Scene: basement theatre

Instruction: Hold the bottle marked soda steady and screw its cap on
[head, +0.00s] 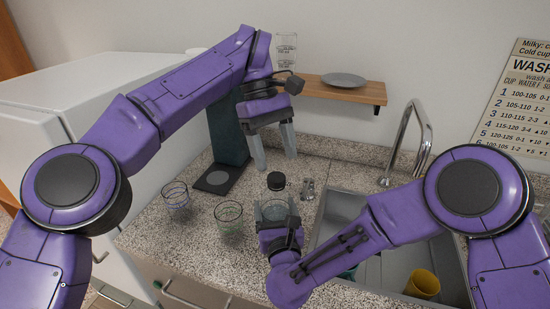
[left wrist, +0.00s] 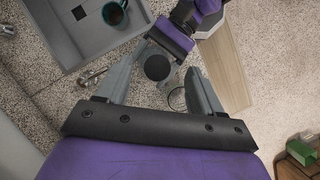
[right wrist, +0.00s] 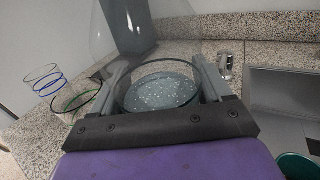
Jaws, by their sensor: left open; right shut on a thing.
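The bottle (head: 274,208) is clear and stands upright on the speckled counter. It shows large in the right wrist view (right wrist: 160,90); no marking on it can be read. My right gripper (right wrist: 160,78) is shut on the bottle's sides. The black cap (head: 276,181) is at the bottle's top; whether it is seated on the thread cannot be told. My left gripper (head: 276,160) is open above the cap, pointing down. In the left wrist view the round cap (left wrist: 157,67) appears between the open fingers, below their tips, apparently untouched.
A dark machine (head: 228,130) is behind. The sink with faucet (head: 415,130) and yellow cup (head: 422,285) lies to the right. A shelf (head: 365,91) holds a plate.

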